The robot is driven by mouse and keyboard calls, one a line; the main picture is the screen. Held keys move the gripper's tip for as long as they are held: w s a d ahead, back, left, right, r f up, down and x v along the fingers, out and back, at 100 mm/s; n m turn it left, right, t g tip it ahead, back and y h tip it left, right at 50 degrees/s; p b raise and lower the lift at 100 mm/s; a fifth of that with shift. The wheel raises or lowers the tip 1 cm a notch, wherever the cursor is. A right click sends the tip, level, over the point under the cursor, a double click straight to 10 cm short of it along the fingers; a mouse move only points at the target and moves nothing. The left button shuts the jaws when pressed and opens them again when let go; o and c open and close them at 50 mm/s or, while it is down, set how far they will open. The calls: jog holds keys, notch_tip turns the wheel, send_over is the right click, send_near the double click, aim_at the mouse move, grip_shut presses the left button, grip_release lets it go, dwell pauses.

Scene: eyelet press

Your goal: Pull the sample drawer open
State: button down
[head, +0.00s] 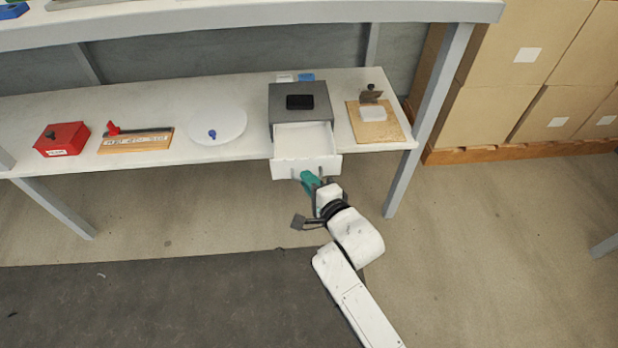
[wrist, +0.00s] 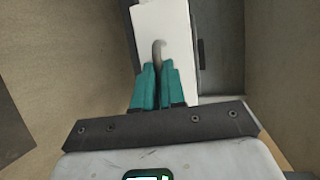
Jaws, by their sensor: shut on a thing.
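The sample drawer (head: 306,166) is white and sits in a grey cabinet (head: 299,98) on the bench. It is out of the cabinet, and its inside shows in the head view. My gripper (head: 310,177) has teal fingers and is at the drawer's front face. In the wrist view my gripper (wrist: 157,85) is shut on a grey curved handle (wrist: 158,50) on the white drawer front (wrist: 175,20). The fingers hide the handle's lower part.
On the bench (head: 230,165) are a red box (head: 62,139), a wooden board with a red-handled lever (head: 135,143), a white disc (head: 217,126) and a wooden board with a hinged clip (head: 376,124). Cardboard boxes (head: 520,75) stand at right. Floor in front is clear.

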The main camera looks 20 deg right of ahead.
jog(key=c, duration=1.2)
grip_release()
jog(key=p+v, duration=0.3)
jog(key=v, duration=0.8)
jog(key=shift+p, duration=0.4)
jog(key=shift+w, duration=0.1)
